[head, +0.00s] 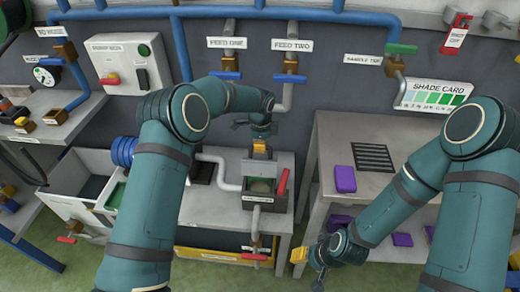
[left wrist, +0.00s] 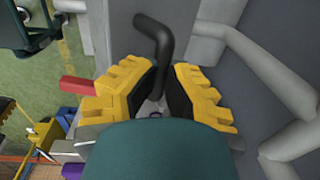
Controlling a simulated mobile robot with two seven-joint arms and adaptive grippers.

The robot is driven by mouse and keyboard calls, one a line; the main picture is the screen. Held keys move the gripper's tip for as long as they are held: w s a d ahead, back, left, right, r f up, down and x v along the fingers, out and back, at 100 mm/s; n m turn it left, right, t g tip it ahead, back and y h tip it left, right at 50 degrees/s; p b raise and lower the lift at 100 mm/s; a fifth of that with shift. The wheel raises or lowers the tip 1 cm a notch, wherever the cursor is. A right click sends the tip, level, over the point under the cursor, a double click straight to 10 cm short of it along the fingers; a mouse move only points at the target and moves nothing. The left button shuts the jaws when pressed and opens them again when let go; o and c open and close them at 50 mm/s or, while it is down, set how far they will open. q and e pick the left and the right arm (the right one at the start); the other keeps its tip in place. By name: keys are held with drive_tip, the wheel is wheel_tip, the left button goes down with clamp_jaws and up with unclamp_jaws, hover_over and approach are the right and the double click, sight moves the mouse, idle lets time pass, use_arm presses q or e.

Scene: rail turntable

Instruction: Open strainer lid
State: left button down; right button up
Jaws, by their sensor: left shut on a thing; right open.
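The strainer (head: 275,204) is a dark grey box with a label on its front, on the grey bench in the middle of the head view. A greenish-grey area shows inside its top rim; I cannot tell how the lid stands. My left gripper (head: 260,148) is just behind and above the box. In the left wrist view, the yellow fingers of my left gripper (left wrist: 160,95) are closed around a black bent handle (left wrist: 155,35). The handle's lower end is hidden between the fingers. My right gripper (head: 305,256) is open and empty, low in front of the right table.
A red lever (head: 282,181) stands at the strainer's right side. A grey pipe (head: 228,171) runs in from the left. The right table (head: 340,135) bears a purple block (head: 345,179) and a dark grate (head: 373,157). A red-handled valve (head: 254,256) hangs below the strainer.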

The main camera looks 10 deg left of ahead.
use_arm(q)
drive_tip(key=shift+w+f, duration=0.15)
drive_tip(key=shift+f, duration=0.15)
drive_tip(key=c, duration=1.2)
unclamp_jaws()
drive_tip(key=shift+o, duration=1.2)
drive_tip(key=shift+w, duration=0.2)
drive_tip(key=shift+r, duration=0.25)
wheel_tip(320, 180, up, 12)
drive_tip(key=s, duration=0.1)
drive_tip(key=shift+f, duration=0.2)
